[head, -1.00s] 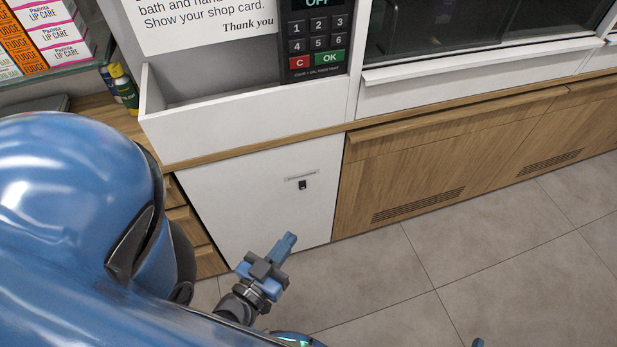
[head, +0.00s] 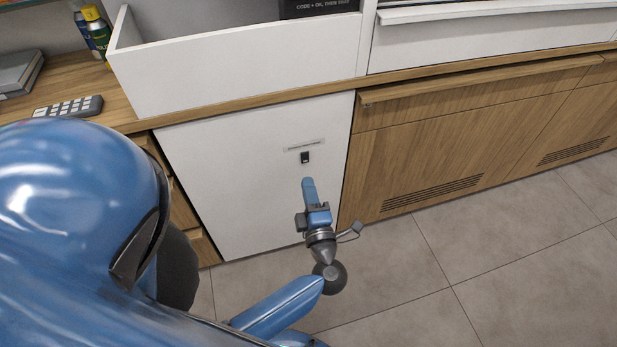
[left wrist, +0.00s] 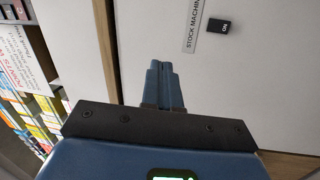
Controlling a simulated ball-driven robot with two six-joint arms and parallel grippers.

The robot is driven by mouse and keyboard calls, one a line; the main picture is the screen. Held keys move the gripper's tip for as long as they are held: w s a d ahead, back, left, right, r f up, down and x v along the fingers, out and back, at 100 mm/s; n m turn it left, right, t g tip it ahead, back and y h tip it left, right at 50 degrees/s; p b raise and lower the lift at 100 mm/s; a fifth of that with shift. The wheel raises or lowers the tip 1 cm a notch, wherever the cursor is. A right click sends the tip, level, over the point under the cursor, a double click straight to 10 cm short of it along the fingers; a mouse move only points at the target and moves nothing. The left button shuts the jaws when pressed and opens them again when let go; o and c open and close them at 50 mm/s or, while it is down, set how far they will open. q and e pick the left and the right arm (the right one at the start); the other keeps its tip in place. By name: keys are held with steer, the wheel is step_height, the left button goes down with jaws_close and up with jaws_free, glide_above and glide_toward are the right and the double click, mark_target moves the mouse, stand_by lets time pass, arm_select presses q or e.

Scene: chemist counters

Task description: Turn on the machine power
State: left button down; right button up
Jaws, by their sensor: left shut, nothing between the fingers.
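A small black power switch (head: 305,157) sits on the white front panel (head: 240,170) of the machine, just below a narrow label strip (head: 304,145). In the left wrist view the switch (left wrist: 220,26) is marked "ON" and the label (left wrist: 194,25) reads "STOCK MACHIN", cut off by the frame edge. My left gripper (head: 308,182) is shut and empty, its blue fingertips pointing up and a little below the switch in the head view. In the left wrist view the shut fingers (left wrist: 162,82) lie lower left of the switch, apart from it in the picture. My right gripper is not in view.
Wooden cabinet doors (head: 450,140) with vent slots stand right of the panel. A white open bin (head: 240,65) rests on the counter above. The tiled floor (head: 500,250) is clear.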

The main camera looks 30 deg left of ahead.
mark_target(305, 162)
arm_select(q)
steer(key=w+d+f+n+g+h+b, duration=0.1)
steer(key=w+d+f+n+g+b, duration=0.1)
steer(key=f, duration=0.5)
steer(key=shift+w+d+f+g, duration=0.3)
steer(key=shift+d+g, duration=0.25)
steer(key=shift+g, duration=0.15)
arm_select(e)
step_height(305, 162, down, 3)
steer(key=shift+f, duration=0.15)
arm_select(q)
steer(key=b+x, duration=0.3)
steer(key=x, duration=1.1)
steer(key=shift+f+b, duration=0.1)
steer(key=shift+b, duration=0.25)
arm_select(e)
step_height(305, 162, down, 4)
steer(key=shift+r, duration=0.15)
arm_select(q)
steer(key=shift+d, duration=0.1)
steer(key=shift+w, duration=0.1)
